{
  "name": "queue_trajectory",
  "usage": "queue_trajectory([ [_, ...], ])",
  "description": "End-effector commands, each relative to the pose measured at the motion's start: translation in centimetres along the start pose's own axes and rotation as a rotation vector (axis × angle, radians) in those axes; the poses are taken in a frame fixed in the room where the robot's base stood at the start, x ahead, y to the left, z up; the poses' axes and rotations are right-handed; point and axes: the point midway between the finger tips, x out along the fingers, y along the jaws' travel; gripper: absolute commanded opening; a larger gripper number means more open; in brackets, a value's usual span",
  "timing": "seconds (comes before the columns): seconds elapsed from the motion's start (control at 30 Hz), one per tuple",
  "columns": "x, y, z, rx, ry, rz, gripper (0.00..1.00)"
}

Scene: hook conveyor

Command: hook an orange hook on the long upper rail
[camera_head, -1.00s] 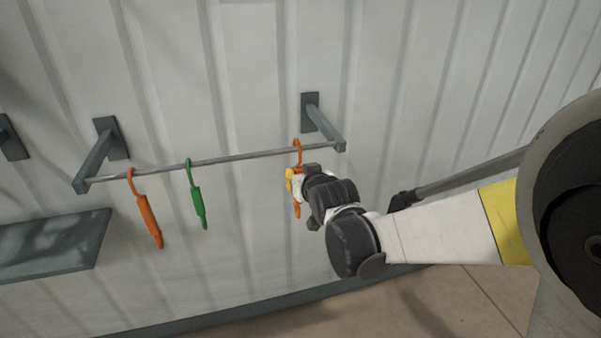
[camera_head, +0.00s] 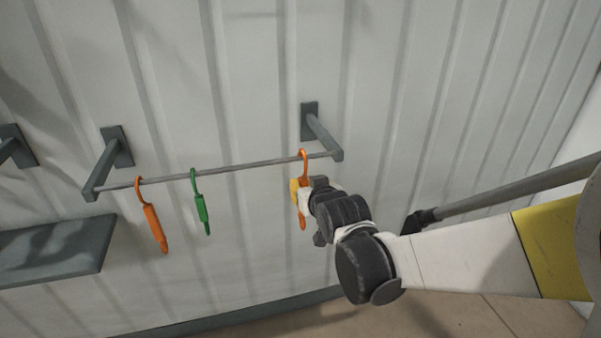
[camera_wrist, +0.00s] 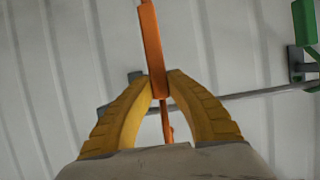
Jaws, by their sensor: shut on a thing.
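An orange hook (camera_head: 304,158) is at the right part of a thin grey rail (camera_head: 250,167) on the wall. Its curved top meets the rail in the head view; whether it bears on the rail I cannot tell. My gripper (camera_head: 297,190) is shut on this hook's body, below the rail. In the wrist view the yellow fingers of my gripper (camera_wrist: 159,88) close on the orange hook (camera_wrist: 151,40) from both sides. A second orange hook (camera_head: 152,222) hangs near the rail's left end.
A green hook (camera_head: 201,207) hangs on the rail between the orange hooks. Grey wall brackets (camera_head: 103,165) and (camera_head: 322,133) carry the rail ends. A grey shelf (camera_head: 55,250) is at lower left. The rail is bare between the green and held hooks.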

Motion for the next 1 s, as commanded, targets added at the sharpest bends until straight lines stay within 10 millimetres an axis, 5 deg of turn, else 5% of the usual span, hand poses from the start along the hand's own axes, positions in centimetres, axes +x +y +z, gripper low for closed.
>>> queue_trajectory([
  [1.0,-7.3,0.0,3.0,0.0,0.0,0.0,0.0],
])
